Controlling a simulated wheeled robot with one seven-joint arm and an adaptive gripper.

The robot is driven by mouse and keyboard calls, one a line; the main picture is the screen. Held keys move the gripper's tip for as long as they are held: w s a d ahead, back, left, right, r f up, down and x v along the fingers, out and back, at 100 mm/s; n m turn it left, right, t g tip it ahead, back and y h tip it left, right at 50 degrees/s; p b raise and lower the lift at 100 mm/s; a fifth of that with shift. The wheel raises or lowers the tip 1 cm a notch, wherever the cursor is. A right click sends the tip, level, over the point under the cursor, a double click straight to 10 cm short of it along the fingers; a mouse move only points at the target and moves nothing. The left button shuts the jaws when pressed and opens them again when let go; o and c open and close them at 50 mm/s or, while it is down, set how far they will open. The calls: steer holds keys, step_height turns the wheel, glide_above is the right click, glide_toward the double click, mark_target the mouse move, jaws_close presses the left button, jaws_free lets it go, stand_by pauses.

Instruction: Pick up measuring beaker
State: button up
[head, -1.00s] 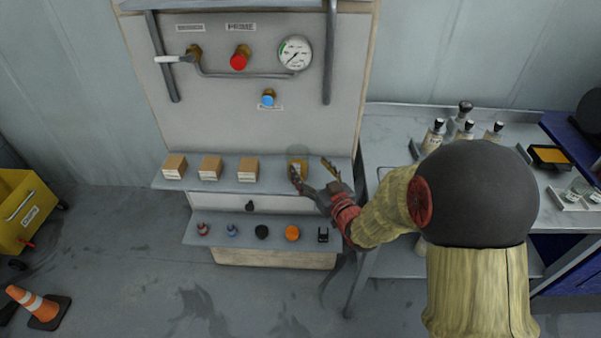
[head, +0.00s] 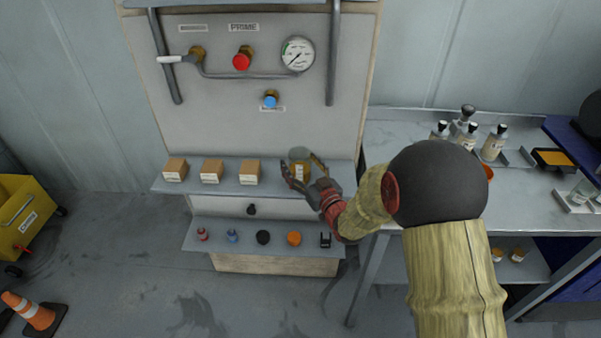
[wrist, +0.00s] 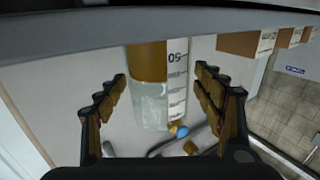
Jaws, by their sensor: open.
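The measuring beaker (head: 299,157) is a clear cylinder with amber liquid and a white graduated strip. It stands on the right part of the upper shelf (head: 270,187) of the panel. In the wrist view the beaker (wrist: 149,95) appears upside down, between my two fingers, with its clear part hanging lower in the picture. My gripper (head: 304,172) is open, with one finger on each side of the beaker. In the wrist view gaps show between my gripper (wrist: 160,80) and the beaker on both sides. The beaker's lower part is partly covered by my fingers in the head view.
Several small boxes (head: 212,171) stand left of the beaker on the shelf. A lower shelf (head: 215,240) holds small caps and fittings. A gauge (head: 297,55) and valves are on the panel above. A side table (head: 395,130) with bottles stands to the right.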

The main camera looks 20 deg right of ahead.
steer(key=c, duration=0.3)
steer(key=c, duration=0.9)
